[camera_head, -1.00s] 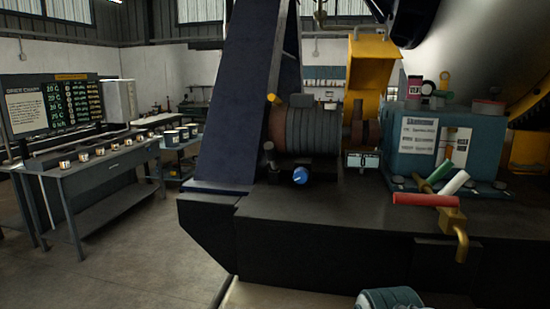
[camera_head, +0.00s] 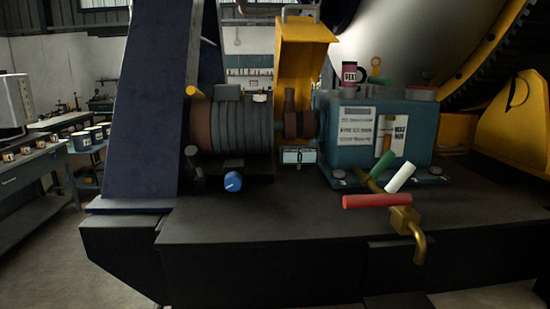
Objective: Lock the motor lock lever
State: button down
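A dark motor (camera_head: 236,128) with a ribbed body lies on the machine bench. No label shows which handle is the motor lock lever. A short yellow grip (camera_head: 192,92) sits at the motor's upper left, and a dark round-ended handle (camera_head: 193,155) stands at its lower left. A red handle (camera_head: 376,201), a white handle (camera_head: 400,177) and a green handle (camera_head: 383,168) are clustered in front of the teal gearbox (camera_head: 345,150). The red one adjoins a brass valve with a bent spout (camera_head: 408,222). My gripper is not in view.
A blue knob (camera_head: 233,181) is below the motor, and a small counter display (camera_head: 298,156) is right of it. The dark bench top (camera_head: 260,225) is mostly clear in front. A dark blue inclined beam (camera_head: 143,110) rises at left. Open floor (camera_head: 50,265) lies at lower left.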

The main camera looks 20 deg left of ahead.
aim_at(191, 152)
jog(key=z, duration=0.1)
jog(key=k, duration=0.8)
jog(key=u, duration=1.1)
jog(key=i, duration=0.55)
